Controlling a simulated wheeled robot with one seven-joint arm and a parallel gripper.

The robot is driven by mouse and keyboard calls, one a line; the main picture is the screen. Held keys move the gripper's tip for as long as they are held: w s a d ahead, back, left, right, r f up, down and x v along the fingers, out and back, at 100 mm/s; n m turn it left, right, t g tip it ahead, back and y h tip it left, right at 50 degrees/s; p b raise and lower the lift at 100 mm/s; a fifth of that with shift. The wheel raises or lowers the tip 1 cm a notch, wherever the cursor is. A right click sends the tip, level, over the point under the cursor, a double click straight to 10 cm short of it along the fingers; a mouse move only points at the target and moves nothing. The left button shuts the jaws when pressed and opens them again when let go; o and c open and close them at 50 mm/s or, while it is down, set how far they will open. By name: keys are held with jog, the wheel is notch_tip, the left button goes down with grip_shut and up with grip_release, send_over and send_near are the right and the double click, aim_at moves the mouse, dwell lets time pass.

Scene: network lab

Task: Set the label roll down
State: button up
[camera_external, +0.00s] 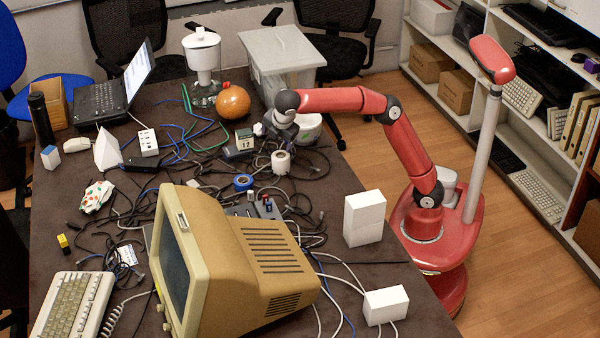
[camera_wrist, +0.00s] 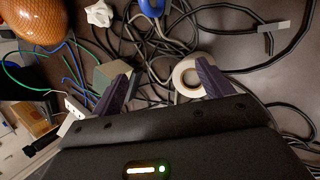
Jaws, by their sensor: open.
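The label roll (camera_external: 281,161) is a white ring-shaped roll among the cables on the dark table. In the wrist view, the label roll (camera_wrist: 185,80) shows its open core, and one finger partly covers its right side. My gripper (camera_external: 264,130) is just behind the roll in the outside view. In the wrist view, my gripper (camera_wrist: 162,85) has its two dark fingers spread wide apart. The roll lies near the right finger, not clamped between them. Whether that finger touches it, I cannot tell.
Tangled cables cover the table's middle. A small grey device (camera_external: 240,144), an orange ball (camera_external: 233,102) and a white bowl (camera_external: 308,128) are close to my gripper. A blue tape roll (camera_external: 243,182) and a beige monitor (camera_external: 260,255) lie nearer the front.

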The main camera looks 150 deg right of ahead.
notch_tip(320, 180, up, 4)
jog(key=s+n+g+h+b, duration=0.25)
jog(key=n+g+h, duration=0.2)
jog(key=h, duration=0.35)
jog(key=n+t+h+b, duration=0.55)
jog(key=n+t, duration=0.35)
jog(key=n, duration=0.6)
send_near(280, 154)
jog(key=d, duration=0.1)
jog(key=d+f, duration=0.1)
jog(key=shift+s+d+h, duration=0.2)
jog(key=shift+d+h, duration=0.05)
jog(key=shift+d, duration=0.1)
jog(key=shift+a+f+n+t, duration=0.15)
jog(key=shift+f+n+t, duration=0.1)
jog(key=shift+n+t, duration=0.1)
jog(key=shift+f, duration=0.15)
jog(key=d, duration=0.5)
jog(key=w+d, duration=0.1)
jog(key=d, duration=0.1)
jog(key=shift+w+d, duration=0.1)
jog(key=shift+d, duration=0.2)
